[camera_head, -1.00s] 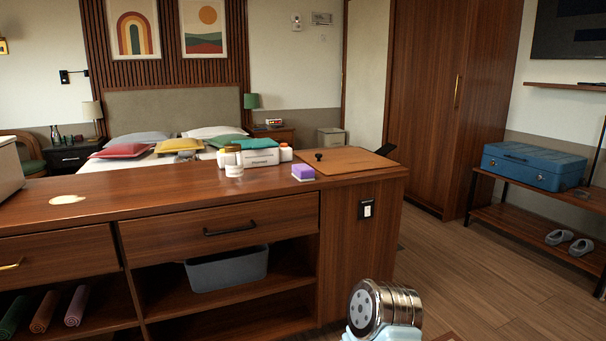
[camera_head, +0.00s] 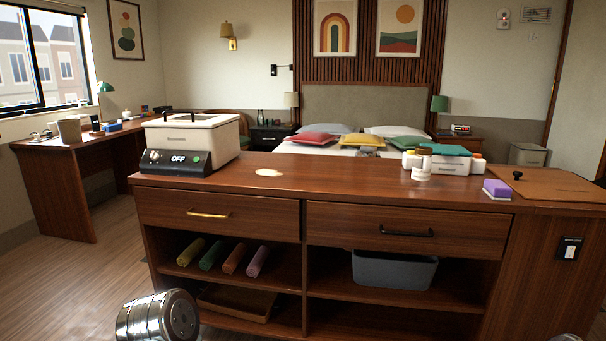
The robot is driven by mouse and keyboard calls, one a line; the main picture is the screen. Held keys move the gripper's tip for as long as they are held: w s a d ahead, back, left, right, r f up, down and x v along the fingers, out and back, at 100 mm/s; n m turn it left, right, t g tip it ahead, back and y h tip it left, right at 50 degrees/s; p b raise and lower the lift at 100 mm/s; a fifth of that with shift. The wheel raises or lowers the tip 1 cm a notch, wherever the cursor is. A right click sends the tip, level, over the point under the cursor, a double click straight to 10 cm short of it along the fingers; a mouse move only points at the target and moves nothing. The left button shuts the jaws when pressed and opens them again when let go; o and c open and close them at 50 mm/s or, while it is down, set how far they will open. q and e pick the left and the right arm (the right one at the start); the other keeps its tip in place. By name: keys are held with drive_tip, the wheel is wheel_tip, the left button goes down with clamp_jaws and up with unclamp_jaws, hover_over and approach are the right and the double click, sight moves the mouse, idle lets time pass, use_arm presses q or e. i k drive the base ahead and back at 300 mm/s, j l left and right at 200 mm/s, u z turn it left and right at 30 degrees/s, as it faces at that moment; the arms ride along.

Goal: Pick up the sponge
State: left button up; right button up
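The sponge (camera_head: 497,187) is a small purple block with a pale underside. It lies on the right part of the wooden counter top (camera_head: 340,185), close to the front edge, just left of a wooden board (camera_head: 560,188). Nothing covers it. Neither gripper shows; only a metallic link of my own arm is at the lower left, and a small sliver of my body is at the lower right edge.
White bottles and a white box (camera_head: 450,166) with a green top stand left of the sponge. A cream appliance (camera_head: 190,138) marked OFF stands at the counter's left end. Drawers and open shelves with a grey bin (camera_head: 394,270) face me.

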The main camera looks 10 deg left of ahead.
sight(497, 191)
drive_tip(key=i+l, duration=0.15)
drive_tip(key=l, duration=0.2)
drive_tip(key=i+l+u, duration=0.15)
drive_tip(key=l, duration=0.15)
drive_tip(key=i+l, duration=0.1)
drive_tip(key=l, duration=0.25)
drive_tip(key=i+l+u, duration=0.15)
drive_tip(key=l, duration=0.2)
drive_tip(key=k, duration=0.05)
